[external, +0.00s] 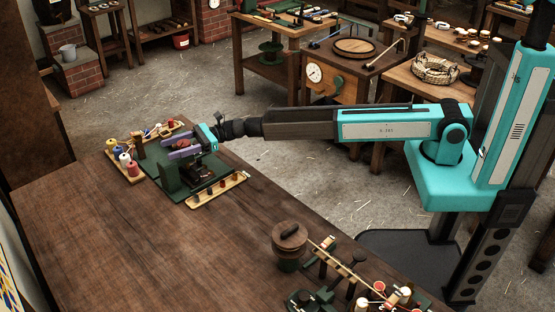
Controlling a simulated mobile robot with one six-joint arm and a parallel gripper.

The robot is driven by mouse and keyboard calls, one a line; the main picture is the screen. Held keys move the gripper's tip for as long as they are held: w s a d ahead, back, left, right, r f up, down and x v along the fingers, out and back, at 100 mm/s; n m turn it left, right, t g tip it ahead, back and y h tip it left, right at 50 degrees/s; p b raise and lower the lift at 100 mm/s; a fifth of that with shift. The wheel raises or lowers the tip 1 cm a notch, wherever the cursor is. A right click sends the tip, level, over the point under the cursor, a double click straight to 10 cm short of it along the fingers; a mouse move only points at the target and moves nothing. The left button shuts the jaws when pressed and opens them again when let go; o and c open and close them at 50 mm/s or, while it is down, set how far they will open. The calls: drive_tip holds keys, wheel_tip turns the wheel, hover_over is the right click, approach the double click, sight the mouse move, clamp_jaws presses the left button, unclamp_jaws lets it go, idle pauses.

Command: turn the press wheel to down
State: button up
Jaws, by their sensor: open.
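The press (172,182) is a dark green frame on a green base near the far end of the brown table. A reddish-brown round part, which looks like the press wheel (183,144), shows at its top. My gripper (182,149) reaches in from the right with its purple fingers apart, one on each side of that part. I cannot tell whether the fingers touch it. The gripper partly hides the press top, and the wheel's turn position is too small to read.
A tray of thread spools (124,163) stands left of the press, and a wooden rack with small pegs (217,190) lies in front of it. A lidded pot (290,243) and a spool stand (352,270) are at the table's near right. The table's middle is clear.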

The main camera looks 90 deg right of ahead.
drive_tip(key=b+v, duration=0.3)
drive_tip(key=v, duration=1)
drive_tip(key=shift+s+d, duration=0.25)
drive_tip(key=shift+s, duration=0.05)
drive_tip(key=shift+f, duration=0.1)
idle(0.5)
